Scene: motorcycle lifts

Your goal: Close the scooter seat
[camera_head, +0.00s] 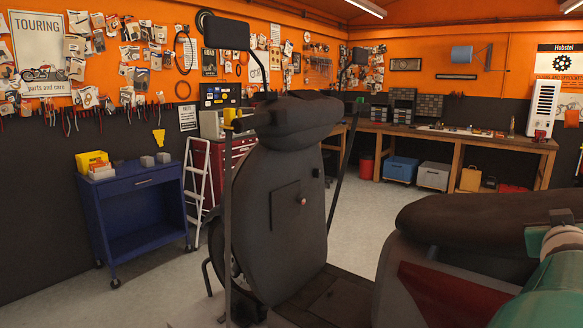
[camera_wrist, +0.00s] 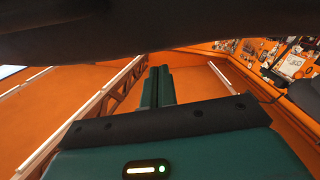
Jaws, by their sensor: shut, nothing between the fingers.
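The scooter's dark seat (camera_head: 455,215) is at the right in the head view, low over the rear body (camera_head: 388,285). I cannot tell whether it is fully down. A dark surface, likely the seat (camera_wrist: 120,25), spans the top of the wrist view.
The scooter's front shield (camera_head: 285,215) and a mirror (camera_head: 227,33) stand ahead. A blue cart (camera_head: 140,215) and white stepladder (camera_head: 197,190) are at the left. A wooden workbench (camera_head: 450,140) runs along the back wall. Floor between the scooter and bench is clear.

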